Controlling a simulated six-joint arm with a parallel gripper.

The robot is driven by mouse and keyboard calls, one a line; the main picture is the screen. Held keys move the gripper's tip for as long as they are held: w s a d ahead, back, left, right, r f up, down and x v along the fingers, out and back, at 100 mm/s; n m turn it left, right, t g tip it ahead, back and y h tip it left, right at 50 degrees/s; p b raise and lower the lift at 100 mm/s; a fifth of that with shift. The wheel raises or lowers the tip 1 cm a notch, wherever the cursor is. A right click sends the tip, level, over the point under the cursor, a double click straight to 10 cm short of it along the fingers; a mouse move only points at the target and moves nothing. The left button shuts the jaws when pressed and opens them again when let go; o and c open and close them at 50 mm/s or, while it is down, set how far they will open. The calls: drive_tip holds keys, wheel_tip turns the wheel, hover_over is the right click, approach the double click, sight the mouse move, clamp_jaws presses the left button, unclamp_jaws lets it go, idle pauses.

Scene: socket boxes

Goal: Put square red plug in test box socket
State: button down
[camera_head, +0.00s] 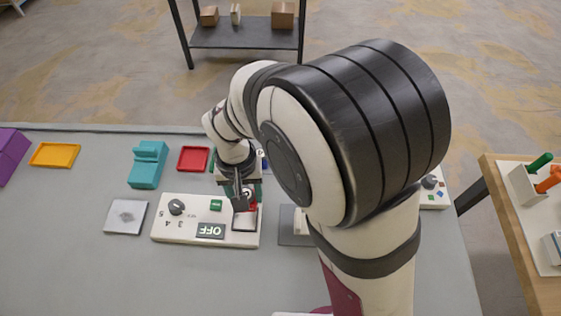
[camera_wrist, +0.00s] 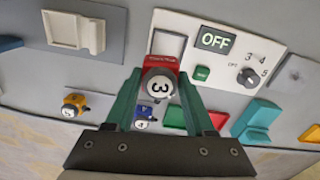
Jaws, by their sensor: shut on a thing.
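The white test box (camera_head: 205,220) lies on the grey table, with a dial, a green button and a screen reading OFF. Its square socket (camera_head: 243,222) is at the box's right end; in the wrist view the pale socket (camera_wrist: 168,45) is partly covered by the plug. My gripper (camera_head: 243,198) is shut on the red plug (camera_head: 252,207), at the socket's edge. In the wrist view the red plug (camera_wrist: 172,64) has a round white knob marked 3 (camera_wrist: 159,86) between the green fingers of my gripper (camera_wrist: 160,90). I cannot tell whether the plug touches the box.
A blue plug (camera_wrist: 145,113) and a yellow plug (camera_wrist: 75,101) stand beyond the box. A grey plate with a white block (camera_wrist: 74,33) lies beside it. A red tray (camera_head: 193,159), a teal block (camera_head: 148,165) and a metal plate (camera_head: 126,217) are to the left.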

drive_tip(key=shift+s+a+f+m, duration=0.15)
drive_tip(key=shift+s+a+m, duration=0.35)
drive_tip(key=shift+s+m, duration=0.2)
drive_tip(key=shift+f, duration=2.8)
drive_tip(key=shift+f, duration=0.1)
drive_tip(key=shift+c, duration=0.9)
unclamp_jaws()
drive_tip(key=shift+o, duration=0.2)
